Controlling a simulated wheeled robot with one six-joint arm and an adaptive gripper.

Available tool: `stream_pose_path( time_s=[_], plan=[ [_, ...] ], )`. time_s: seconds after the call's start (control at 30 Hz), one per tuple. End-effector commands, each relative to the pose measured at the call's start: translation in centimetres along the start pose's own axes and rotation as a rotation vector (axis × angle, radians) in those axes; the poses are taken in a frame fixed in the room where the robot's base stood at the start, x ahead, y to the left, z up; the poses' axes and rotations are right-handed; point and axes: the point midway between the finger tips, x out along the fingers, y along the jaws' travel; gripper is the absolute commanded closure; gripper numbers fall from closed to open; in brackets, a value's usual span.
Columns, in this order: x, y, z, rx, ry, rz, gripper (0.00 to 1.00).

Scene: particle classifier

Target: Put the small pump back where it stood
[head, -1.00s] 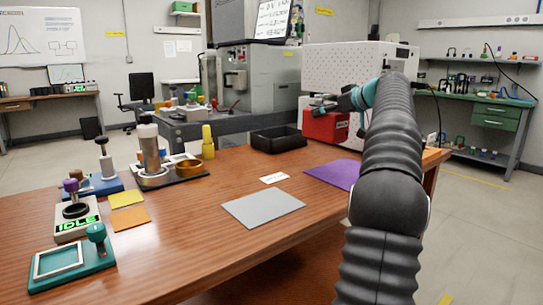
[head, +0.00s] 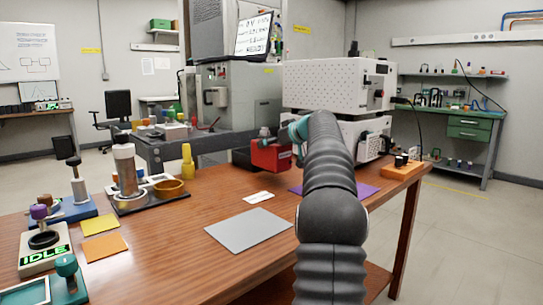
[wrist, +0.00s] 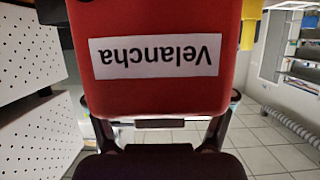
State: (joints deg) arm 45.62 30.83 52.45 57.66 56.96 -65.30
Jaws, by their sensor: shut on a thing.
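The small pump looks to be the red box (head: 270,156) by the back edge of the table in the head view. It fills the upper middle of the wrist view (wrist: 165,88), where its white "Velancha" label reads upside down. My gripper (wrist: 160,112) is shut on it, with a finger along each side. In the head view my arm hides the fingers and part of the box's right side. I cannot tell whether the box's underside touches anything.
A black tray (head: 242,158) shows partly behind the red box. The white perforated machine (head: 325,84) stands close on the right. A yellow bottle (head: 188,164), grey mat (head: 248,230), purple mat (head: 367,191) and white card (head: 258,197) are on the table. My arm partly covers the purple mat.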

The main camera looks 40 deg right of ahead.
Motion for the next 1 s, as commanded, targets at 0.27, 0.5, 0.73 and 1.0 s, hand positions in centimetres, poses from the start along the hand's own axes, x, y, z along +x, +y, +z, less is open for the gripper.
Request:
stream_pose_path(
  time_s=[0.27,0.5,0.73,1.0],
  plan=[
    [1.1,-0.1,2.1,0.002,0.002,0.001,0.88],
    [1.7,-0.1,3.5,-0.001,0.004,0.002,0.88],
    [1.7,-0.1,3.5,-0.001,0.004,0.002,0.88],
    [1.8,-0.1,3.9,0.0,0.0,0.0,0.0]
  ],
)
